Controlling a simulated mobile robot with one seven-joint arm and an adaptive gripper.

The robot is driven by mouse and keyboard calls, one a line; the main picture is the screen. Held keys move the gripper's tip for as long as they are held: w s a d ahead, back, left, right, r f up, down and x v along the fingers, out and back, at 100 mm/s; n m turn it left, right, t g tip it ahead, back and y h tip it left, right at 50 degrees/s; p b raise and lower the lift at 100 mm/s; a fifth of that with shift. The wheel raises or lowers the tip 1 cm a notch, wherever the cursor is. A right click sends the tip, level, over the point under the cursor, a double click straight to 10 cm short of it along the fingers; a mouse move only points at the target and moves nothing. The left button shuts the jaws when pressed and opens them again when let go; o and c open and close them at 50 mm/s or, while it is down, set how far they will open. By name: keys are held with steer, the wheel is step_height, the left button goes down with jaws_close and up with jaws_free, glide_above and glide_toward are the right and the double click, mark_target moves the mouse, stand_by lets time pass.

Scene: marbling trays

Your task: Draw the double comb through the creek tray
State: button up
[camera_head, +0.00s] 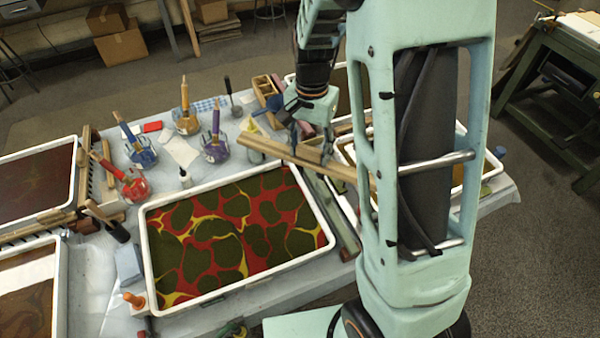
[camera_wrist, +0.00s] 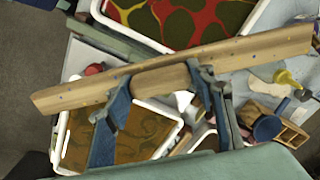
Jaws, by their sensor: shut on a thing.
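My gripper (camera_head: 311,146) is shut on a long wooden double comb (camera_head: 262,148), gripping it near its middle. The comb is held up in the air by the right back corner of a white-rimmed tray (camera_head: 238,289) with a red, yellow and dark green pattern. In the wrist view the comb (camera_wrist: 245,53) lies slantwise across the jaws (camera_wrist: 158,88), and part of the patterned tray (camera_wrist: 120,27) shows beyond it. Its teeth cannot be made out. No label shows which tray is the creek tray.
A greenish rail (camera_head: 333,220) runs along the patterned tray's right side. Pots of brushes (camera_head: 214,147) and a small bottle (camera_head: 185,178) stand behind it. More trays (camera_head: 75,190) and a comb rack lie left. Another tray (camera_head: 345,158) is partly hidden behind my column.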

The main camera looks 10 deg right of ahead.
mark_target(303, 161)
steer(key=f+m, duration=0.1)
steer(key=m, duration=0.1)
steer(key=a+f+m+b, duration=0.1)
steer(key=f+m, duration=0.1)
steer(key=f+m+b, duration=0.1)
steer(key=f+m, duration=0.1)
steer(key=shift+s+a+f, duration=0.25)
steer(key=shift+s+a, duration=0.05)
steer(key=shift+s, duration=0.05)
steer(key=m, duration=0.1)
steer(key=f+m, duration=0.1)
steer(key=shift+s+a+f+m+b, duration=0.1)
steer(key=shift+a+f+m+b, duration=0.1)
steer(key=shift+a+m+b, duration=0.1)
